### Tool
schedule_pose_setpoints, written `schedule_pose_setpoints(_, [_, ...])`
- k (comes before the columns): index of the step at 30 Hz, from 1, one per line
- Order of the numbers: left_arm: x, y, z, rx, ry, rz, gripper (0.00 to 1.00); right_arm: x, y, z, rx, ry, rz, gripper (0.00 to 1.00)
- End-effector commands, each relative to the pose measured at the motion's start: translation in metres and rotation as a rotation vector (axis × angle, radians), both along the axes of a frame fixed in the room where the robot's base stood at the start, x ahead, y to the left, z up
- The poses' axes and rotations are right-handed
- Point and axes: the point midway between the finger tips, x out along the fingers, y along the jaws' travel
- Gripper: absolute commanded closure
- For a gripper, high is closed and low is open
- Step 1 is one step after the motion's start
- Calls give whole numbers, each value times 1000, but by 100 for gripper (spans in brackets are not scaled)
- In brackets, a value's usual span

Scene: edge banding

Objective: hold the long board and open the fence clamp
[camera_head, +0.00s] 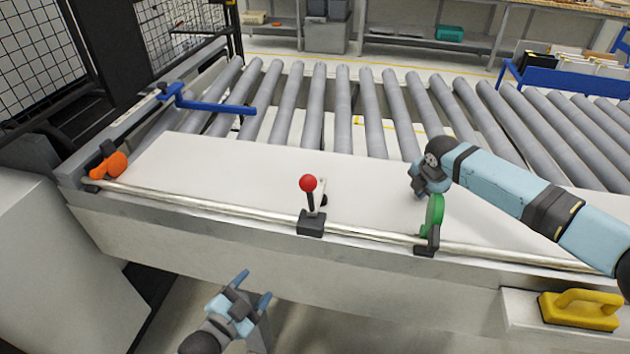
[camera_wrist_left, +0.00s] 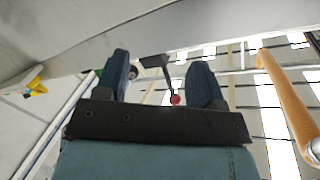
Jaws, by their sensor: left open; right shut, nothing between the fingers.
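The long white board (camera_head: 235,175) lies flat on the roller table behind a metal rail. Along the rail are a red-knobbed lever (camera_head: 308,184), a green handle (camera_head: 434,214) and an orange handle (camera_head: 112,164); I cannot tell which is the fence clamp. My left gripper (camera_head: 254,287) is open and empty, in front of the table and below the rail. In the left wrist view, the red knob (camera_wrist_left: 175,99) shows beyond and between its fingers (camera_wrist_left: 160,85). My right gripper (camera_head: 418,186) is shut and empty, just behind the green handle, over the board; contact is unclear.
A blue lever (camera_head: 206,104) stands at the table's left end. Grey rollers (camera_head: 343,105) stretch behind the board. A yellow handled block (camera_head: 580,309) sits on a ledge at front right. An orange bar (camera_wrist_left: 290,100) shows at right in the left wrist view.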

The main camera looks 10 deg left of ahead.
Motion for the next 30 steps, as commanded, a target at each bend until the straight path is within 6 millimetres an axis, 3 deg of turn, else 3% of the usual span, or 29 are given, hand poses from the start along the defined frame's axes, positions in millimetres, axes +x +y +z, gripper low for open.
schedule_pose_setpoints(1, [25, 4, 30, 126, -165, -49, 38, 0, 0, 0, 0, 0, 0, 100])
schedule_pose_setpoints(6, [73, 0, 121, 594, -722, -215, 38, 0, 0, 0, 0, 0, 0, 100])
schedule_pose_setpoints(9, [86, -5, 162, 869, -1033, -311, 38, 0, 0, 0, 0, 0, 0, 100])
schedule_pose_setpoints(12, [94, -7, 189, 1122, -1308, -405, 38, 0, 0, 0, 0, 0, 0, 100])
schedule_pose_setpoints(19, [104, 1, 212, 1507, -1711, -590, 38, 0, 0, 0, 0, 0, 0, 100])
schedule_pose_setpoints(25, [108, 2, 215, 1609, -1815, -655, 38, 0, 0, -1, 0, 0, 0, 100])
schedule_pose_setpoints(30, [113, -20, 216, 1608, -1820, -655, 38, 0, 0, 0, 0, 0, 0, 100])
